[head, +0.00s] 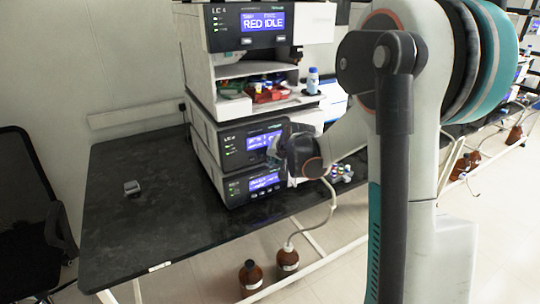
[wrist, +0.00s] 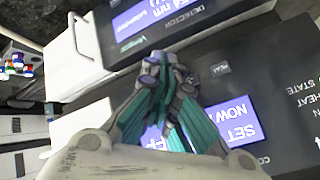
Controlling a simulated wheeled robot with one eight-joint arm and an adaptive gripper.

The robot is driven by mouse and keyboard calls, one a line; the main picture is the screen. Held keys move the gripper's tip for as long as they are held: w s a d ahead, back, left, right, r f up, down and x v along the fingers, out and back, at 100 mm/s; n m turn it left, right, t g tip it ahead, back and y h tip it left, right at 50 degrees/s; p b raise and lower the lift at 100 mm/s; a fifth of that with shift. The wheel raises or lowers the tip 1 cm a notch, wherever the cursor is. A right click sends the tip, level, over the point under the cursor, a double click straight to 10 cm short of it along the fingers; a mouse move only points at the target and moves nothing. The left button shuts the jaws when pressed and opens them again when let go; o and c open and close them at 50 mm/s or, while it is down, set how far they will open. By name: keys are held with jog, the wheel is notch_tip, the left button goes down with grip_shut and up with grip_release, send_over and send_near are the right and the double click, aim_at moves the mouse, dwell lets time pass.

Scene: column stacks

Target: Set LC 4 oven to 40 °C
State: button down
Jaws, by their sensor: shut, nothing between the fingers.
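The oven (head: 231,150) appears to be the middle module of the stack. Its blue screen (head: 264,141) is lit, but its digits are too small to read in the head view. In the wrist view the oven's dark panel (wrist: 285,110) is turned over, and its blue screen (wrist: 232,122) shows "SET" and "NOW", partly covered by my fingers. My gripper (wrist: 165,68) is shut and empty, with its fingertips close to the panel's edge. It also shows in the head view (head: 283,150), at the right end of the oven's front. I cannot tell whether it touches the panel.
The detector (wrist: 190,28) sits directly below the oven; it also shows in the head view (head: 236,188). The top module (head: 250,27) reads "RED IDLE". An open shelf holds a blue-capped bottle (head: 313,80). The black bench (head: 130,225) is mostly clear on the left.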

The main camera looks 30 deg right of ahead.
jog(key=shift+s, duration=0.1)
dwell(0.5)
jog(key=shift+s, duration=0.65)
jog(key=shift+w, duration=0.15)
jog(key=shift+w, duration=0.3)
jog(key=shift+w, duration=0.25)
dwell(1.3)
jog(key=shift+s, duration=0.7)
jog(key=s, duration=0.5)
jog(key=shift+d, duration=0.1)
